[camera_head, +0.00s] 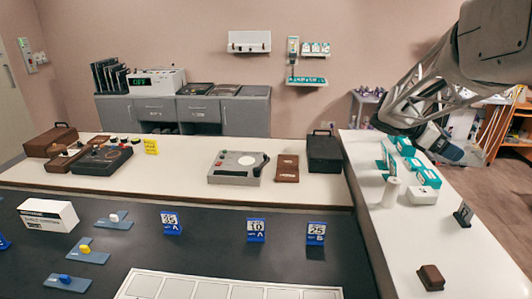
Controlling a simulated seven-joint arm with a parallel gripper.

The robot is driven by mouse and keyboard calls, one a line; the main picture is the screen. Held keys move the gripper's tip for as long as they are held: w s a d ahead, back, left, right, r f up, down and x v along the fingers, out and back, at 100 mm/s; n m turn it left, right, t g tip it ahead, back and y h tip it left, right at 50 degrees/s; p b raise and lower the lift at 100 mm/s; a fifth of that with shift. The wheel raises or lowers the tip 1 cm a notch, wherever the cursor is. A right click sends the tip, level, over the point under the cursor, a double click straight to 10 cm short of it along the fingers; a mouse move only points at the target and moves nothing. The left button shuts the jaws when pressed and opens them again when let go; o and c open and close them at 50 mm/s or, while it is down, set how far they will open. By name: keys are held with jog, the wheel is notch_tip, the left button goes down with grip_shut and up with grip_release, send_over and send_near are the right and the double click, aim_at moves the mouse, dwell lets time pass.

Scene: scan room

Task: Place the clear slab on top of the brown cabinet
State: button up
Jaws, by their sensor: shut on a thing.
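My arm reaches in from the upper right. My gripper (452,152) is low above the right-hand counter, near its outer edge. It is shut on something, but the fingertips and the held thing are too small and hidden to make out. I cannot pick out the clear slab. Several brown things are in view: a brown case (50,140) at the far left of the back counter, a flat brown piece (287,168) near its right end, and a brown wooden shelf unit (515,125) at the far right. I cannot tell which is the brown cabinet.
Teal boxes (428,178), a white cylinder (391,192) and a white box (422,195) stand on the right counter (465,255) below my arm. A small brown block (431,278) lies at its front. A black case (324,152) and a grey device (238,168) are on the back counter.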

jog(key=shift+w+a+f+n+t, duration=0.2)
jog(key=shift+w+f+n+t, duration=0.2)
jog(key=shift+w+n+t, duration=0.3)
jog(key=shift+w+a+f+n+t, duration=0.15)
jog(key=shift+w+f+n+t, duration=0.3)
jog(key=shift+w+t, duration=0.35)
jog(key=w+a+f+n+t+y, duration=0.1)
jog(key=w+a+n+t+y, duration=0.8)
jog(key=w+a+n+t, duration=0.4)
jog(key=shift+a+r+n+y, duration=1.3)
jog(key=shift+a+n+y, duration=3.35)
jog(key=shift+a, duration=1.2)
notch_tip(320, 180, down, 31)
jog(key=shift+s+g, duration=0.25)
jog(key=shift+g, duration=0.15)
jog(key=shift+r, duration=0.15)
jog(key=shift+w+a+f, duration=0.1)
jog(key=shift+w+f, duration=0.15)
jog(key=shift+w, duration=2.4)
jog(key=shift+w+d+f, duration=0.1)
jog(key=shift+w+f, duration=0.15)
jog(key=shift+w, duration=2.45)
jog(key=shift+w+a+f, duration=0.1)
jog(key=shift+w+f, duration=0.15)
jog(key=shift+w, duration=2.4)
